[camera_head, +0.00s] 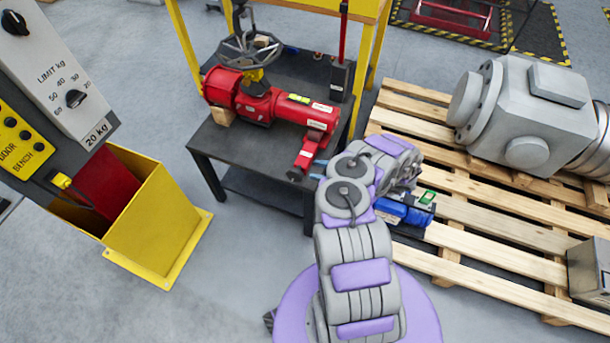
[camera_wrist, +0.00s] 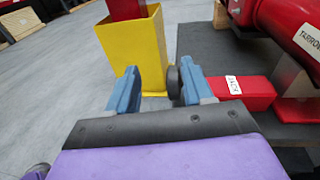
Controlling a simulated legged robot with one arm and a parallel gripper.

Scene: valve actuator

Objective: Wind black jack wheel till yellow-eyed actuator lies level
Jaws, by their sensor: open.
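The red actuator (camera_head: 265,102) lies on a dark bench, with a yellow bracket (camera_head: 255,82) and a grey spoked handwheel on top. I cannot tell whether it is level. A small red jack block (camera_head: 307,152) with a white label sits by its right end; it also shows in the wrist view (camera_wrist: 247,92). The black jack wheel (camera_wrist: 174,82) is at the block's near end, seen edge-on, small in the head view (camera_head: 295,174). My gripper (camera_wrist: 158,88) is open. The wheel appears between its blue fingers, close to the right one; contact is unclear.
A wooden block (camera_head: 222,116) is under the actuator's left end. The dark bench (camera_head: 220,150) has a yellow frame behind it. A yellow bin (camera_head: 160,225) and control panel (camera_head: 55,75) stand left. A wooden pallet (camera_head: 480,215) with grey machinery lies right.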

